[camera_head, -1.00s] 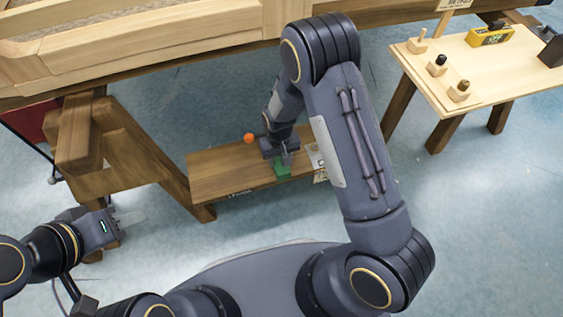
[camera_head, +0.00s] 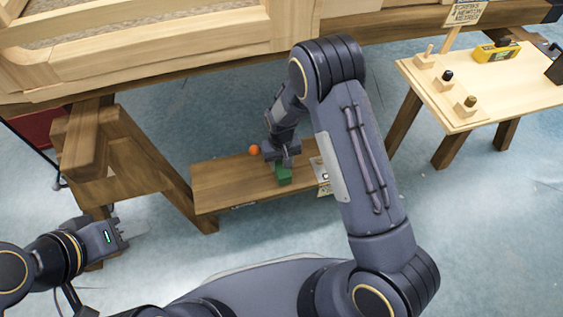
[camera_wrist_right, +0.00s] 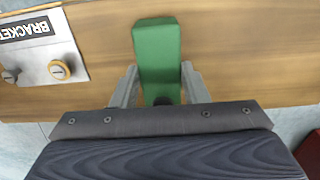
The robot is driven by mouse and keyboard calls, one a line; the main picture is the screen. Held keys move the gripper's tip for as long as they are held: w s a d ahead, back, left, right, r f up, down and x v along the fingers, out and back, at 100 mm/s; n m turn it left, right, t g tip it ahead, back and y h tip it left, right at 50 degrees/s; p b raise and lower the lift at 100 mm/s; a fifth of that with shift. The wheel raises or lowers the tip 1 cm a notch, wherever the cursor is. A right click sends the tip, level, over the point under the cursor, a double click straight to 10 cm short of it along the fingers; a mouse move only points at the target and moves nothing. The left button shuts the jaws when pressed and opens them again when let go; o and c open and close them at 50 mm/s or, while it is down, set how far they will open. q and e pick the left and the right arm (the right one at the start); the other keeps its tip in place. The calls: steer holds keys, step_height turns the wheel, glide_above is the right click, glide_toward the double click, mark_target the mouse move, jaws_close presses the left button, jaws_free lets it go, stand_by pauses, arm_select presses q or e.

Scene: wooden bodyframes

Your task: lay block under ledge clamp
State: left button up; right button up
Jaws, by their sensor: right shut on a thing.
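A green block (camera_head: 284,175) is at the low wooden shelf board (camera_head: 225,184) in the head view. My right gripper (camera_head: 283,158) is shut on it from above. In the wrist view the block (camera_wrist_right: 157,52) stands out between the two fingers (camera_wrist_right: 158,88), over the wood. I cannot tell whether the block touches the board. An orange ball-shaped knob (camera_head: 254,150) shows just left of the right gripper; the rest of any ledge clamp is hidden or too small to make out. My left gripper (camera_head: 122,235) is away at lower left, apart from the board; its fingers are unclear.
A metal plate labelled BRACKET (camera_wrist_right: 48,48) lies on the board beside the block. A wooden trestle (camera_head: 115,165) stands left of the board, and a large wooden frame (camera_head: 160,40) lies above. A small table (camera_head: 490,95) with pegs and a yellow tool (camera_head: 495,52) is at right.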

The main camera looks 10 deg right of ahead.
mark_target(281, 165)
steer(key=o, duration=1.2)
steer(key=shift+r, duration=0.1)
step_height(281, 165, up, 14)
steer(key=p, duration=0.6)
steer(key=s+d+r+m+t+y, duration=0.1)
steer(key=s+d+r+y, duration=0.15)
steer(key=s+r, duration=0.4)
steer(key=s+d+r+m+t+y, duration=0.1)
steer(key=s+d+r, duration=0.25)
steer(key=r, duration=0.55)
steer(key=s+d+r+t, duration=0.1)
steer(key=s+r+t, duration=0.15)
steer(key=s, duration=0.55)
steer(key=s+d+r+t, duration=0.1)
steer(key=s+r, duration=0.2)
steer(key=s, duration=0.4)
steer(key=r+p, duration=1.8)
steer(key=s+r+p, duration=0.1)
steer(key=r+p, duration=0.8)
steer(key=shift+a+r+p, duration=0.15)
steer(key=shift+r+p, duration=0.15)
steer(key=shift+r, duration=0.05)
